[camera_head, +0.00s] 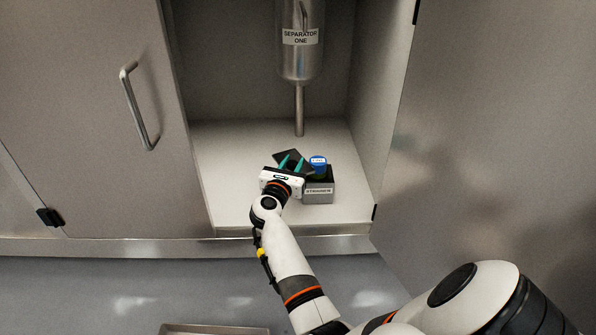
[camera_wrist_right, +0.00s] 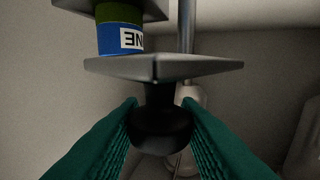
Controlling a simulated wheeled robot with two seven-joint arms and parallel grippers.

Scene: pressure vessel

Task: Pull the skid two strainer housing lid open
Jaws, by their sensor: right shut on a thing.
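The strainer housing (camera_head: 319,190) is a grey box labelled STRAINER on the cabinet floor. Its lid (camera_head: 288,156) is a dark flat plate seen up and left of the box, partly hidden by my right gripper. My right gripper (camera_head: 291,163) has green fingers shut on the lid's black knob (camera_wrist_right: 160,128). The lid plate (camera_wrist_right: 165,68) shows beyond the knob in the right wrist view. A blue and green can (camera_head: 318,165) stands at the box top; it also shows in the wrist view (camera_wrist_right: 120,38). Whether the lid touches the box cannot be told. My left gripper is not in view.
A steel vessel labelled SEPARATOR ONE (camera_head: 299,45) hangs above, its pipe (camera_head: 299,110) reaching down behind the box. A cabinet door with a handle (camera_head: 137,105) is at left; another panel (camera_head: 480,140) is at right. The cabinet floor (camera_head: 232,170) is clear at left.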

